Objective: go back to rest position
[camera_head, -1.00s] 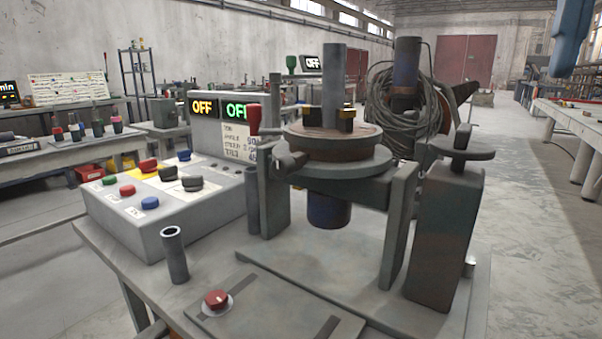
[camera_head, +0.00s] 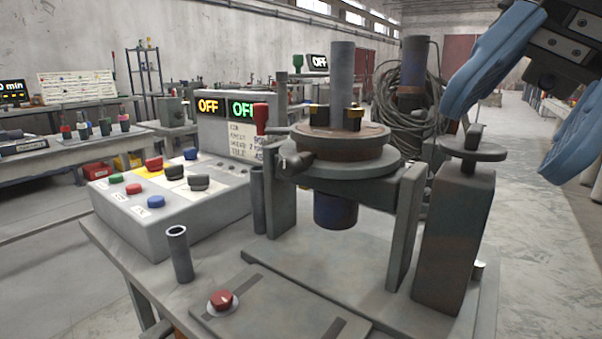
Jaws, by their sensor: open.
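My gripper (camera_head: 500,142) is at the upper right, with two blue fingers spread wide apart and nothing between them. It is above and to the right of the positioner's grey post with a round top (camera_head: 455,235). The auger positioner (camera_head: 342,155) stands on the bench at the centre. An upright grey cylinder (camera_head: 342,75) is held on its round table between dark jaws with brass-coloured tips. My gripper is apart from all of these.
A control box (camera_head: 170,205) with several coloured buttons and two OFF displays stands left of the positioner. A short tube (camera_head: 179,254) and a red button (camera_head: 221,299) are at the bench front. Cable coils (camera_head: 410,105) hang behind. Open floor lies at right.

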